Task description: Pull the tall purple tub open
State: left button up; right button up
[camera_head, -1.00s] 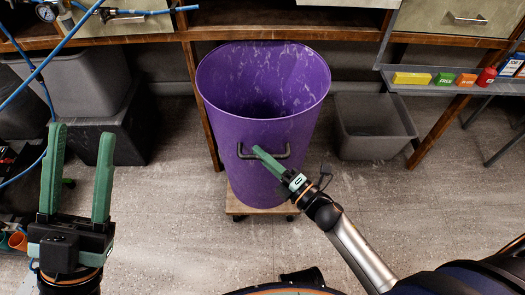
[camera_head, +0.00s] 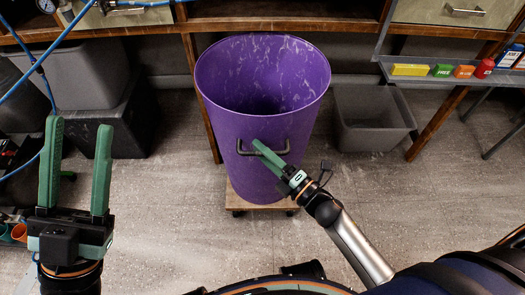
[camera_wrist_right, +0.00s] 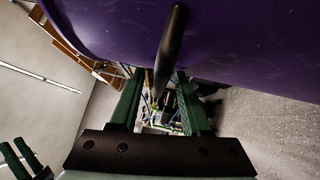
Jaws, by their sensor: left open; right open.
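The tall purple tub (camera_head: 262,165) stands upright on a low wooden dolly (camera_head: 236,200) with small casters. Its top is open and the inside I can see looks empty. A dark bar handle (camera_head: 243,150) is on its front wall, and this handle also shows in the right wrist view (camera_wrist_right: 172,45). My right gripper (camera_head: 262,146) is open at the handle. In the right wrist view the bar runs between its green fingers (camera_wrist_right: 157,85); I cannot tell whether they touch it. My left gripper (camera_head: 78,140) is open and empty, pointing up, well left of the tub.
A wooden bench frame (camera_head: 280,30) runs behind the tub. A grey bin (camera_head: 372,137) stands to its right and dark bins (camera_head: 75,90) to its left. A shelf (camera_head: 440,80) at right holds several small coloured boxes. The floor in front of the tub is clear.

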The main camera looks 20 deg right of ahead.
jog(key=shift+s, duration=0.1)
jog(key=p+v, duration=0.1)
jog(key=v, duration=1.1)
jog(key=shift+d+p, duration=0.15)
jog(key=shift+p, duration=0.25)
jog(key=shift+s+r, duration=0.1)
